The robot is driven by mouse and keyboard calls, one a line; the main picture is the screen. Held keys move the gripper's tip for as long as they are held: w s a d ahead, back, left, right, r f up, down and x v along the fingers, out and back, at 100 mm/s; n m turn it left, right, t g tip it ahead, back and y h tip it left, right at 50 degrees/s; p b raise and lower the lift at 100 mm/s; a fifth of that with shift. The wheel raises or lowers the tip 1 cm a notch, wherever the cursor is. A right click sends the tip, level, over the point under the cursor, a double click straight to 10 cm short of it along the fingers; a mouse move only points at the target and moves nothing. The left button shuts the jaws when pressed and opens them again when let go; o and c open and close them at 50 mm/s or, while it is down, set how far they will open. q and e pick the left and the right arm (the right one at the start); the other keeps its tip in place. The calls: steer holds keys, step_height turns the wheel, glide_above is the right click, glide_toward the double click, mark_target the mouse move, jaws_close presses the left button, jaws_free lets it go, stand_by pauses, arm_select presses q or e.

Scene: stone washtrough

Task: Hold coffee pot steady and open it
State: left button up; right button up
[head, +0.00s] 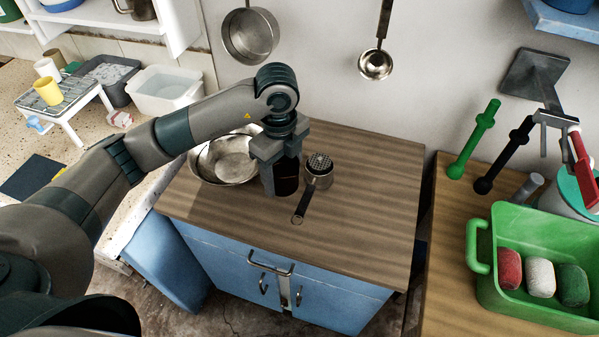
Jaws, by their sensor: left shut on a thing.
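My left gripper (281,156) reaches down over the wooden-topped cabinet, its jaws closed around the upper part of a dark upright cylinder (282,182). The cylinder stands on the cabinet top or very close to it. It appears to be the coffee pot, but the gripper hides its top and I cannot make out its lid or handle. Just right of it stands a small metal vessel (319,174) with a perforated top and a dark handle pointing toward the front. My right gripper is not in view.
A metal bowl (226,160) sits left of the gripper. The wooden top (375,190) is clear to the right. A ladle (376,64) and a pan (250,36) hang on the wall. A green bin (520,303) holding coloured rolls stands on the right-hand counter.

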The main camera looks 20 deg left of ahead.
arm_select(q)
steer(key=p, duration=0.2)
glide_above(285, 207)
step_height(285, 207, down, 6)
steer(key=shift+r, duration=0.25)
steer(key=shift+f, duration=0.4)
steer(key=shift+f+p, duration=0.4)
steer(key=shift+f, duration=1.45)
steer(key=shift+f, duration=0.1)
steer(key=o, duration=1.2)
